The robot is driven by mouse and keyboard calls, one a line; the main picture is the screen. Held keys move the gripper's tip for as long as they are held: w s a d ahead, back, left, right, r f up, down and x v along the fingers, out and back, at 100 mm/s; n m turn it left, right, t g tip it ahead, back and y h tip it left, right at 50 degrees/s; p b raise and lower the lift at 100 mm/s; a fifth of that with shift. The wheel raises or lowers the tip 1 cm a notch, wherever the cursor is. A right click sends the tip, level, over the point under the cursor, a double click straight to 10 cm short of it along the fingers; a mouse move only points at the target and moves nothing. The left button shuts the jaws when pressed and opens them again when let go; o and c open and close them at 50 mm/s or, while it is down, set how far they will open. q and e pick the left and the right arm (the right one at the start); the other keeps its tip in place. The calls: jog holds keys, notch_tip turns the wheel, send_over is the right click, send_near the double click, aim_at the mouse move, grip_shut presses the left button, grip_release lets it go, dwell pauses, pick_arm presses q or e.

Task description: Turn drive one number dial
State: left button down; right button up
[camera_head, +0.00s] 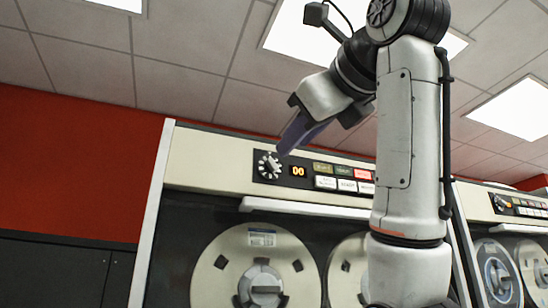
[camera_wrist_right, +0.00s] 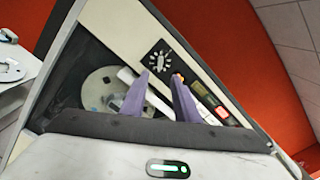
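The number dial (camera_head: 268,165) is a small round dial with white marks around it. It sits on a dark panel at the left end of the cream tape drive's top strip, beside an orange display (camera_head: 298,171) reading 00. My right gripper (camera_head: 285,149) reaches in with purple fingers, its tips close to the dial's upper right. In the right wrist view the gripper (camera_wrist_right: 160,76) has its two fingers apart with nothing between them. The dial (camera_wrist_right: 161,57) shows just beyond the fingertips, and I see no contact. My left gripper is out of view.
Lit label buttons (camera_head: 343,178) lie right of the display, partly behind my right arm. Below are tape reels (camera_head: 226,262). A second drive's panel (camera_head: 520,206) stands at the far right. A red wall (camera_head: 75,160) is at left, with open space before it.

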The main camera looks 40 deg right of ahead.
aim_at(274, 166)
jog(key=p+x, duration=0.3)
jog(key=x, duration=0.5)
jog(key=shift+w, duration=0.15)
jog(key=shift+w+d, duration=0.1)
jog(key=shift+w, duration=0.3)
grip_shut()
